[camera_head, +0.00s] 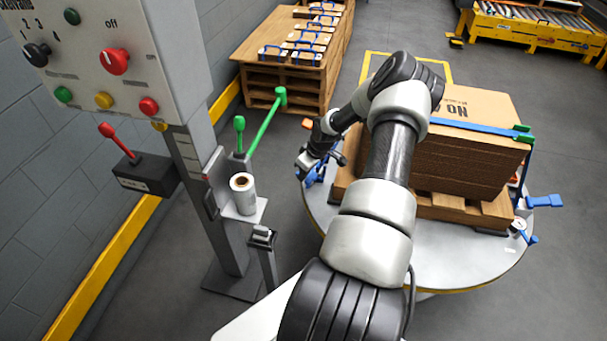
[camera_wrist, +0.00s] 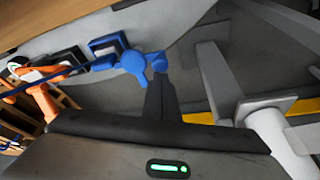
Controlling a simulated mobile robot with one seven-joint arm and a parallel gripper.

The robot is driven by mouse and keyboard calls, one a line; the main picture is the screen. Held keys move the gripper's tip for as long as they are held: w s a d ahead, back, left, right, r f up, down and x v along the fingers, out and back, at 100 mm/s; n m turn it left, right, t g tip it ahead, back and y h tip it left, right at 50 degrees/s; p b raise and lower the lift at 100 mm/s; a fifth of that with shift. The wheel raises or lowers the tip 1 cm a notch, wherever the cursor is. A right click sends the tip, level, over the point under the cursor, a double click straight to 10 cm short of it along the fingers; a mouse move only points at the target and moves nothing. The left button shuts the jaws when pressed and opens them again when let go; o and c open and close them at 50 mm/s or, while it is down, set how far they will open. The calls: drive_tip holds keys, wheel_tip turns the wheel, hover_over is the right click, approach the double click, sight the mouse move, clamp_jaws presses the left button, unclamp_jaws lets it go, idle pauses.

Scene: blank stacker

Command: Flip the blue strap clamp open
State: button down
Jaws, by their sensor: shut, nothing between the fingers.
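A blue strap clamp (camera_wrist: 135,64) shows in the wrist view at the rim of the round turntable, with a rounded lever end pointing toward my fingers. In the head view, a blue part (camera_head: 314,176) at the turntable's left edge is mostly hidden by my wrist. My gripper (camera_wrist: 157,82) is shut and empty, its dark fingertips right at the clamp's lever end; I cannot tell whether they touch. Another blue clamp (camera_head: 543,201) sticks out at the turntable's right side.
A strapped cardboard stack (camera_head: 462,155) sits on a wooden pallet (camera_head: 455,208) on the round turntable (camera_head: 450,262). An orange part (camera_wrist: 38,75) lies left of the clamp. A control post with a green lever (camera_head: 266,122) and a roll on a shelf (camera_head: 243,190) stands left of my arm.

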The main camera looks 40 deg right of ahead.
drive_tip(key=shift+s+d, duration=0.1)
drive_tip(key=shift+s, duration=0.05)
drive_tip(key=p+v, duration=0.4)
drive_tip(key=v, duration=1.3)
drive_tip(key=shift+r, duration=0.2)
